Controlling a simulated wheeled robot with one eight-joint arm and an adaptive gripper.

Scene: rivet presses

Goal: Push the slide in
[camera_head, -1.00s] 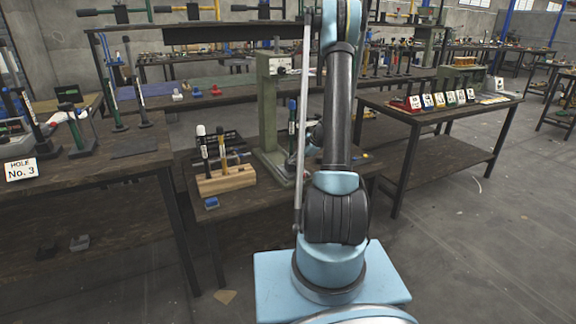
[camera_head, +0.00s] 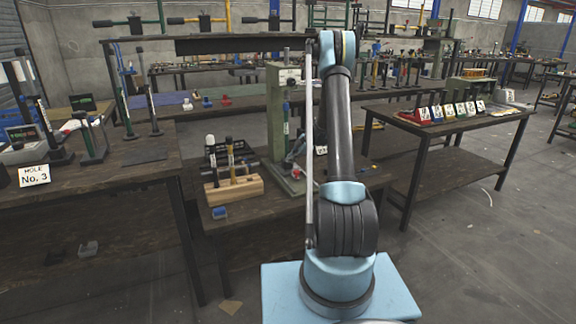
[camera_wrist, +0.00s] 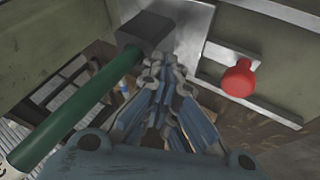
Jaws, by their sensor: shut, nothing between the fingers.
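The red knob (camera_wrist: 239,78) sits on a bright metal slide plate, which I take to be the slide (camera_wrist: 212,72), in an opening of a green-grey body at the right of the wrist view. My gripper (camera_wrist: 165,72) is shut and empty, left of the knob and apart from it in the picture; I cannot tell the depth between them. A dark block on a green handle (camera_wrist: 80,120) lies left of my fingertips. In the head view the green press (camera_head: 284,110) stands on the middle bench, and my arm hides my gripper and the slide.
A wooden block holding hammers (camera_head: 234,189) and a small blue piece (camera_head: 219,212) are left of the press. A bench with a "HOLE No. 3" sign (camera_head: 34,175) is at left. Another bench at right carries a row of numbered cards (camera_head: 450,112). Open floor lies at the right.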

